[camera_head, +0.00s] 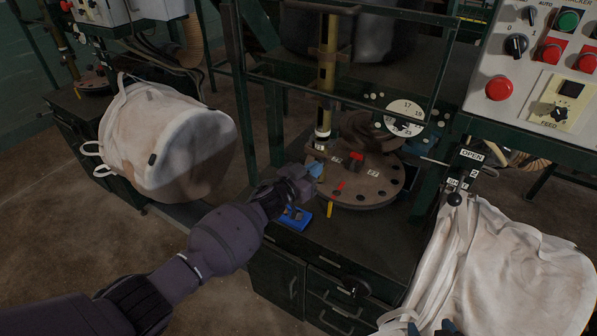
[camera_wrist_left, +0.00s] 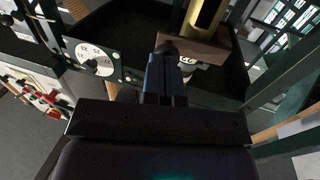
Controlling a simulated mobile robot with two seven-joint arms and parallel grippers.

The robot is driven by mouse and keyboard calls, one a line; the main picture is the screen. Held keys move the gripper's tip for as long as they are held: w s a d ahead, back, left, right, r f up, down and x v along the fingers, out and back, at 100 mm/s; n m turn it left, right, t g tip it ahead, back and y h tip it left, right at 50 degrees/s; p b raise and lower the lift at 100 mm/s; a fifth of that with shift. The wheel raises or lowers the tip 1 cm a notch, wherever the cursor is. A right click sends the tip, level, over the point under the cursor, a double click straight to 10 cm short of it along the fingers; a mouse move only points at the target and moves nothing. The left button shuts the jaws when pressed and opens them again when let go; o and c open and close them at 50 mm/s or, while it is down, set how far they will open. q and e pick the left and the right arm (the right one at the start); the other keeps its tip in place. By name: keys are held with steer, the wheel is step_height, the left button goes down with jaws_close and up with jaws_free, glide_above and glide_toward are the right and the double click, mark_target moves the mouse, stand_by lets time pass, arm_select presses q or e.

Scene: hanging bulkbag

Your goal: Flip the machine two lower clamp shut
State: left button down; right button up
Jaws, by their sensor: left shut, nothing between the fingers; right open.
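My left gripper (camera_head: 315,169) is shut and empty, its blue tips beside the left edge of the round brown turntable (camera_head: 357,195). In the left wrist view its fingers (camera_wrist_left: 165,78) are together, with a dark rounded knob (camera_wrist_left: 167,48) just beyond the tips; I cannot tell whether they touch. A lever with a black ball knob (camera_head: 454,199) stands at the right under an OPEN label (camera_head: 471,155), with a second label partly hidden. I cannot tell which part is the lower clamp. My right gripper (camera_head: 430,328) is open at the bottom edge, in front of a bag.
White bulk bags hang at the left (camera_head: 165,140) and right (camera_head: 510,270). A yellow post (camera_head: 326,80) rises behind the turntable. A blue tray (camera_head: 296,217) lies on the dark cabinet. A control panel (camera_head: 540,70) fills the upper right. Green frame bars surround the machine.

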arm_select(q)
steer(key=shift+w+d, duration=0.1)
steer(key=shift+d, duration=0.65)
stand_by(0.3)
